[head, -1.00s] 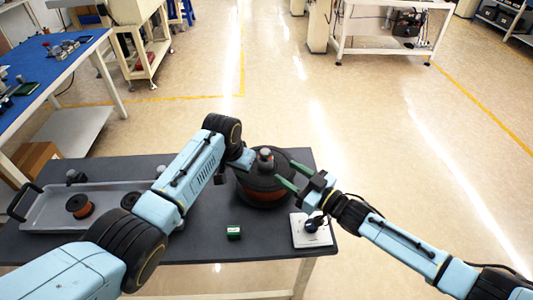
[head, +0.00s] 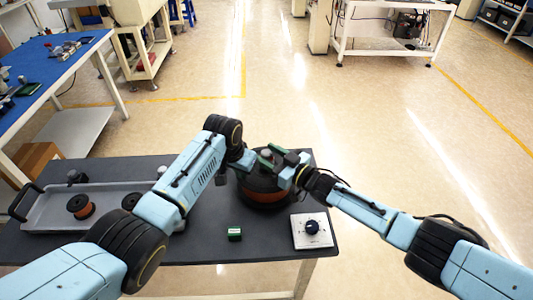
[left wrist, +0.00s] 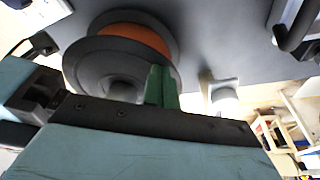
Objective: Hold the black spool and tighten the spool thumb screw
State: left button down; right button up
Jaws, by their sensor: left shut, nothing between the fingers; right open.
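The black spool (head: 262,197), wound with orange-brown filament, stands on the dark table. Its grey thumb screw (head: 266,155) sits on top, partly covered by my right gripper. My right gripper (head: 271,153) is open, with its green fingers over the spool top near the screw; I cannot tell whether they touch it. My left gripper's green fingers (left wrist: 162,87) are together and empty in the left wrist view, in front of the spool's black flange (left wrist: 95,70); contact cannot be told. In the head view, the left fingers are not clearly visible beside the spool.
A grey tray (head: 45,213) with a small orange-wound spool (head: 80,207) lies at the left. A white plate with a dark knob (head: 312,227) sits at the right edge. A blue-topped bench (head: 55,70) stands further left.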

jog(key=shift+w+a, duration=0.3)
jog(key=shift+a, duration=0.05)
jog(key=shift+c, duration=0.3)
jog(key=c, duration=0.9)
jog(key=shift+s+a+m+t+h, duration=0.2)
jog(key=shift+m+t+h, duration=0.1)
jog(key=shift+m+t, duration=0.1)
jog(key=shift+a+m+t+h, duration=0.1)
jog(key=shift+m+t+h, duration=0.7)
jog(key=shift+h, duration=0.2)
jog(key=shift+w+m+h, duration=0.1)
jog(key=shift+m+h, duration=0.2)
jog(key=shift+h, duration=0.1)
